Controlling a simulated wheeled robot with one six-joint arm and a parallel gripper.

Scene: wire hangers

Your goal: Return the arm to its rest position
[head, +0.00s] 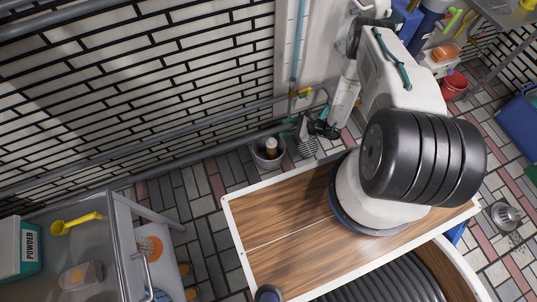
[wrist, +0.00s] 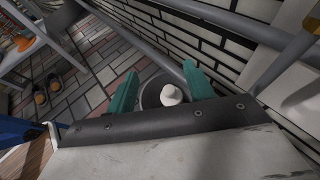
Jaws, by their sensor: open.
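My arm rises from its round base on the wooden top, and its forearm hangs down near the tiled wall. My gripper (head: 303,127) is low by the wall, just right of a grey bucket (head: 268,160). In the wrist view, my gripper's two teal fingers (wrist: 160,72) stand well apart with nothing held between them. Beyond them is the round bucket (wrist: 150,97) with a pale rounded object (wrist: 171,95) in it. The gap between fingers and bucket is hard to judge. No wire hanger can be made out.
A grey pipe rail (head: 190,124) runs along the wall near my gripper. A metal table (head: 70,270) with a yellow scoop (head: 76,223) and a powder box (head: 22,248) stands at lower left. A red bucket (head: 454,84) is at upper right. The wooden top (head: 285,232) has clear room.

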